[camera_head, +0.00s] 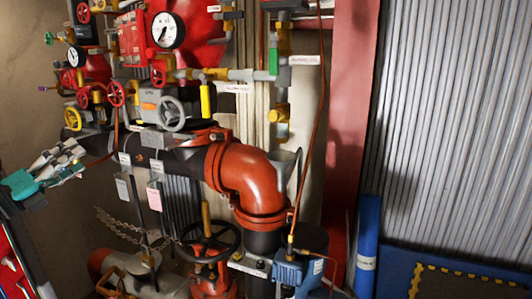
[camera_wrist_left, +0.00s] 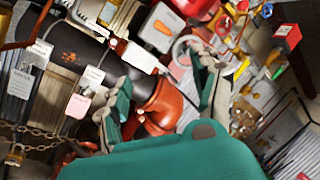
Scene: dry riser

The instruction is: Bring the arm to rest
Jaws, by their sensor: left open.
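My left gripper (camera_head: 76,160), with a teal body and grey fingers, is at the left edge of the head view. It is open with nothing between its fingers. It is raised in front of the wall, left of the pipework. In the left wrist view its two fingers (camera_wrist_left: 160,85) are spread apart, and the red pipe elbow (camera_wrist_left: 168,108) shows behind the gap between them. My right gripper is in neither view.
The red pipe elbow (camera_head: 250,175) stands at centre, with a dark handwheel (camera_head: 208,243) below it. Valves and a pressure gauge (camera_head: 167,31) are above. A blue cylinder (camera_head: 367,245) stands right, before a corrugated metal wall (camera_head: 455,130). A chain (camera_head: 120,228) hangs lower left.

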